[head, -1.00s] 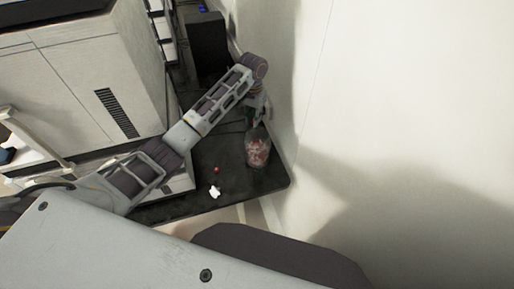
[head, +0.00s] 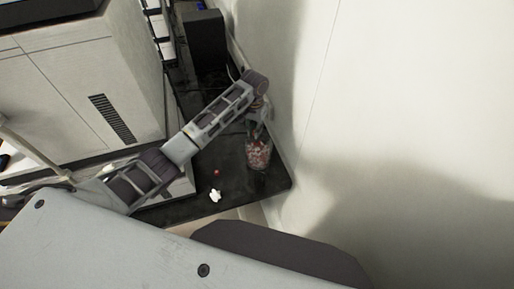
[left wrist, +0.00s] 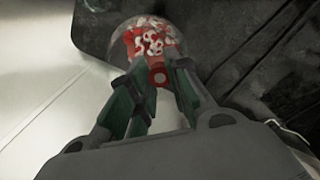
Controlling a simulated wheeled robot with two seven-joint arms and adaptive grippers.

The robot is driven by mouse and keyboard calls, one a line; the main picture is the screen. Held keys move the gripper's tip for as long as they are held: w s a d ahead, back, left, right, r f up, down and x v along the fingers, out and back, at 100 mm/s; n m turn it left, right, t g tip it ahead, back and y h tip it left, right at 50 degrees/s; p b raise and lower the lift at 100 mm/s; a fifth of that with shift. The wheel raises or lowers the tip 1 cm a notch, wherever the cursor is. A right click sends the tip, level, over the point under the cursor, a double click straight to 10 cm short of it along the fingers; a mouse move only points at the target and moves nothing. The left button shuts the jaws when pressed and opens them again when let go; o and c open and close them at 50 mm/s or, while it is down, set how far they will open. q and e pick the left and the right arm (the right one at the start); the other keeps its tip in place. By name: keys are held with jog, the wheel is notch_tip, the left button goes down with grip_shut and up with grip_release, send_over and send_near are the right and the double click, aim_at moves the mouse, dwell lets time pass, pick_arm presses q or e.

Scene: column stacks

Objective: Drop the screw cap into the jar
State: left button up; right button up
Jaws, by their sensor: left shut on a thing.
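The jar (head: 259,158) is clear and stands on the dark tabletop near the wall. It holds several red and white pieces, which show through it in the left wrist view (left wrist: 152,42). I cannot tell whether the cap is inside the rim. My right gripper is not in view.
A small red object (head: 217,173) and a white object (head: 215,195) lie on the dark table (head: 180,208) left of the jar. A black box (head: 204,38) stands at the back. A pale wall (head: 400,100) closes off the right side.

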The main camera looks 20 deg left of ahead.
pick_arm(q)
jog(key=shift+f, duration=0.25)
jog(key=o, duration=0.7)
jog(key=shift+r, duration=3.8)
jog(key=shift+s+f, duration=0.1)
